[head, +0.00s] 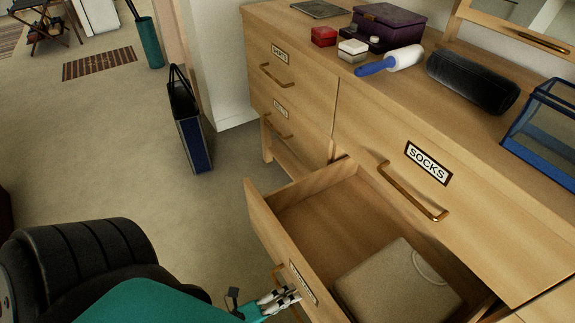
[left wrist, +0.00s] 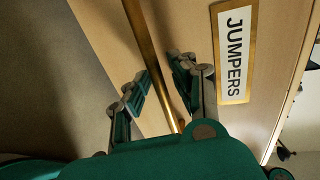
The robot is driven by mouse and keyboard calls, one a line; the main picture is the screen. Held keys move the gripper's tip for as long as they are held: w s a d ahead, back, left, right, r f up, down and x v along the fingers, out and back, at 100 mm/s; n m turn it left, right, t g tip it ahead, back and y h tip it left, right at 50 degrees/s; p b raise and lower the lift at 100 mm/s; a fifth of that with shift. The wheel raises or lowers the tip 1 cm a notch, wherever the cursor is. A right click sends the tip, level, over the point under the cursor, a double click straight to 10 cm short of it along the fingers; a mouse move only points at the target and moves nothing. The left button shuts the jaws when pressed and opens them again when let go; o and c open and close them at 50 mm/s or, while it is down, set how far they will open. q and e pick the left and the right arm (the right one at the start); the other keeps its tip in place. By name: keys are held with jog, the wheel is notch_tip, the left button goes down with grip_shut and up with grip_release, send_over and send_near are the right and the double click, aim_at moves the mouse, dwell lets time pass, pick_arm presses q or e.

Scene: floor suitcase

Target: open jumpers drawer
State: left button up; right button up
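The jumpers drawer (head: 262,222) is the lower wooden drawer under the socks drawer, and it stands pulled well out. Its JUMPERS label (left wrist: 234,52) is readable in the left wrist view. Its brass handle (left wrist: 144,38) runs between the two fingers of my left gripper (left wrist: 160,82). The fingers are apart, with a gap beside the bar, so the gripper is open around the handle. In the head view my left gripper (head: 284,299) is at the drawer front, low in the picture. A beige flat item (head: 395,285) lies inside the drawer. My right gripper is not in view.
The socks drawer (head: 440,205) above is closed. The dresser top holds a purple box (head: 388,25), a lint roller (head: 390,61), a black cylinder (head: 472,80) and a blue-framed box (head: 545,125). A dark bag (head: 190,125) stands on the floor; carpet at left is mostly clear.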

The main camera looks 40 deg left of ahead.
pick_arm(q)
jog(key=shift+o, duration=0.4)
jog(key=v, duration=1.2)
jog(key=shift+s, duration=0.1)
